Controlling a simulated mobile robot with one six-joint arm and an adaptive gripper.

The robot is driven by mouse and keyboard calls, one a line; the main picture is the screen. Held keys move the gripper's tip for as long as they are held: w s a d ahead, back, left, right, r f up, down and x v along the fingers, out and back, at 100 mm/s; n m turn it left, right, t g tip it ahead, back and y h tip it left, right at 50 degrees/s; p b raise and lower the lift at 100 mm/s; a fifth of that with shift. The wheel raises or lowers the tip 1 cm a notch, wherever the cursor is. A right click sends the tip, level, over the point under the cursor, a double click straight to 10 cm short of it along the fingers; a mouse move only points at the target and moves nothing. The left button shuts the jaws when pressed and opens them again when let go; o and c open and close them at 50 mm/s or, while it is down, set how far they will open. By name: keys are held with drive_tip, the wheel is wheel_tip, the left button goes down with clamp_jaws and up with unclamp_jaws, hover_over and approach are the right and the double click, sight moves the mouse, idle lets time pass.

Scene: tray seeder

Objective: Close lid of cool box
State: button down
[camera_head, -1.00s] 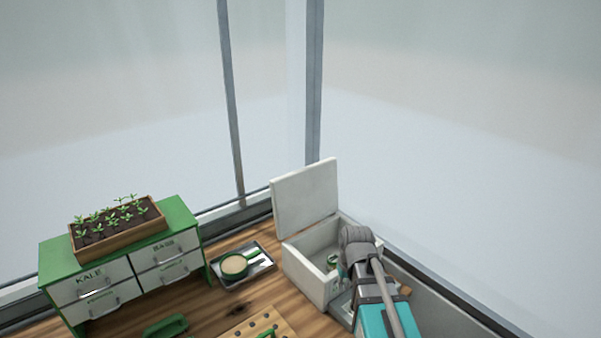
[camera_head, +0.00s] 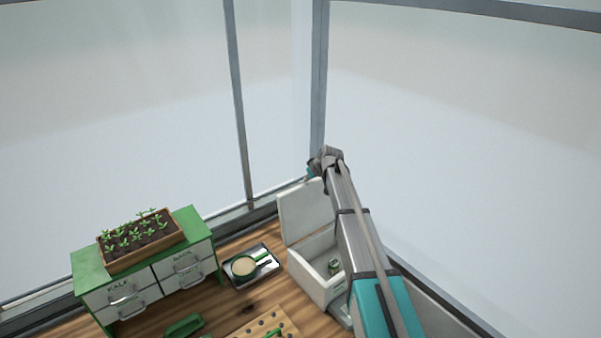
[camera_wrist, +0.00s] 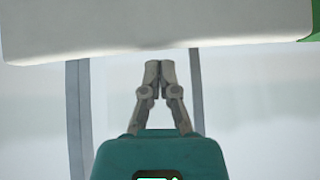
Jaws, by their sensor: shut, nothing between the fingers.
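The white cool box (camera_head: 316,282) stands on the wooden bench with its lid (camera_head: 303,213) raised upright at its back left. A small jar with green on it (camera_head: 334,266) is inside the box. My arm reaches over the right side of the box, and its end is up near the top right of the lid. In the head view my fingers are hidden. In the wrist view my gripper (camera_wrist: 160,66) is shut and empty, with the fingertips close to the edge of a pale panel (camera_wrist: 160,28) that looks like the lid. I cannot tell whether they touch.
A green drawer cabinet (camera_head: 85,262) carrying a wooden seedling tray (camera_head: 182,246) stands at the left. A metal tray (camera_head: 232,279) with a green-rimmed sieve (camera_head: 243,267) lies between cabinet and box. A pegboard (camera_head: 288,326) is in front. Window posts (camera_head: 318,90) rise behind.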

drive_tip(key=w+r, duration=0.1)
drive_tip(key=w, duration=0.1)
drive_tip(key=w+a+r+p, duration=0.1)
drive_tip(key=shift+w+a+r, duration=0.1)
drive_tip(key=shift+w+r, duration=0.1)
drive_tip(key=shift+w, duration=0.15)
drive_tip(key=shift+w+f, duration=0.1)
drive_tip(key=shift+f, duration=0.1)
drive_tip(key=b+x, duration=0.8)
drive_tip(key=x, duration=0.2)
drive_tip(key=shift+s+d+r, duration=0.1)
drive_tip(key=shift+s+d, duration=0.45)
drive_tip(key=shift+s, duration=0.25)
drive_tip(key=shift+s+d+r, duration=0.1)
drive_tip(key=shift+s+d, duration=0.45)
drive_tip(key=shift+s, duration=0.25)
drive_tip(key=shift+s+a, duration=0.1)
drive_tip(key=shift+s, duration=0.05)
